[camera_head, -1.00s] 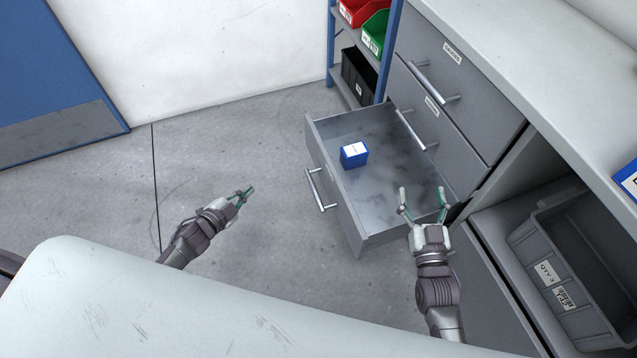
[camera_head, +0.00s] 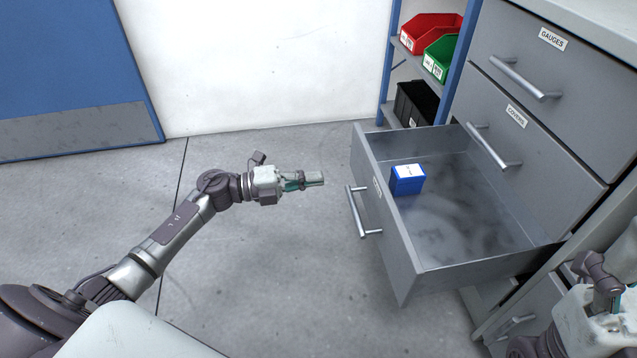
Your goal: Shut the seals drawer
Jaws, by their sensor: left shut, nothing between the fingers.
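The open grey drawer (camera_head: 395,240) juts out from the cabinet below the one labelled COVERS. The label on its front is too small to read. A silver bar handle (camera_head: 351,209) is on its front, and a blue box (camera_head: 408,181) with a white top sits inside. My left gripper (camera_head: 320,178) is shut and empty, pointing right, a short gap left of the drawer front in the picture. My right gripper (camera_head: 590,325) is partly in view at the lower right edge; its fingers cannot be made out.
The GAUGES drawer (camera_head: 490,40) and COVERS drawer (camera_head: 550,150) above are shut. A blue shelf rack with red (camera_head: 425,30), green (camera_head: 440,55) and black bins (camera_head: 412,105) stands behind. The grey floor (camera_head: 280,260) left of the drawer is clear.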

